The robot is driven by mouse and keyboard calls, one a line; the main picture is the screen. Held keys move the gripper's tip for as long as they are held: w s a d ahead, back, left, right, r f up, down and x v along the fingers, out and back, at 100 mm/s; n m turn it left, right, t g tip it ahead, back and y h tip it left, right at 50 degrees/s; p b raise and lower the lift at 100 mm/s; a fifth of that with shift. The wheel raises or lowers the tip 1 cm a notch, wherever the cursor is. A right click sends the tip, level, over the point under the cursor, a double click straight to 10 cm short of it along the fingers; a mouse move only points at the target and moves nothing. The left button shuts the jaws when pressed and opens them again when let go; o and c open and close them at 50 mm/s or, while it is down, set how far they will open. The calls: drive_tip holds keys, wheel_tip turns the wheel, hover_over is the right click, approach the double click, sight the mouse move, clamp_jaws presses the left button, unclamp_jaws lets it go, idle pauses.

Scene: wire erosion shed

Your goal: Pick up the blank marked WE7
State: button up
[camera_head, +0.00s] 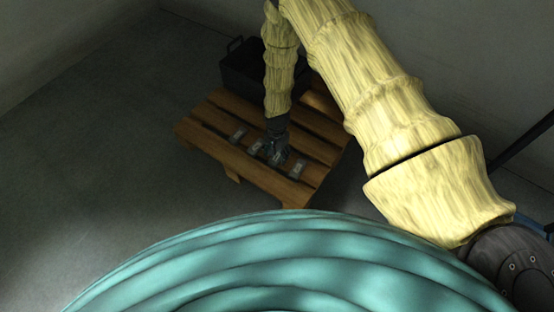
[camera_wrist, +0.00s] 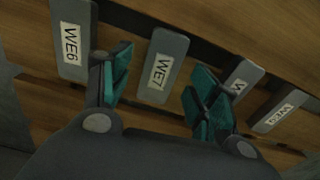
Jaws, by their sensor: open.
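The blank marked WE7 (camera_wrist: 165,52) is a flat grey bar with a white label, lying on a wooden pallet (camera_head: 203,137). In the wrist view my gripper (camera_wrist: 158,95) is open, with its teal-padded fingers on either side of WE7 and nothing between them that looks gripped. I cannot tell whether the fingers touch the blank. In the head view my gripper (camera_head: 276,148) is low over the row of blanks and hides part of them.
A blank marked WE6 (camera_wrist: 73,28) lies left of WE7, close to the left finger. A partly hidden blank (camera_wrist: 245,75) lies by the right finger, and another blank (camera_wrist: 281,108) is farther right. A dark crate (camera_head: 236,72) stands at the pallet's back.

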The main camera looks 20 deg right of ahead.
drive_tip(key=shift+f, duration=0.75)
drive_tip(key=shift+r, duration=0.1)
drive_tip(key=c, duration=1.3)
clamp_jaws()
drive_tip(key=shift+r, duration=0.1)
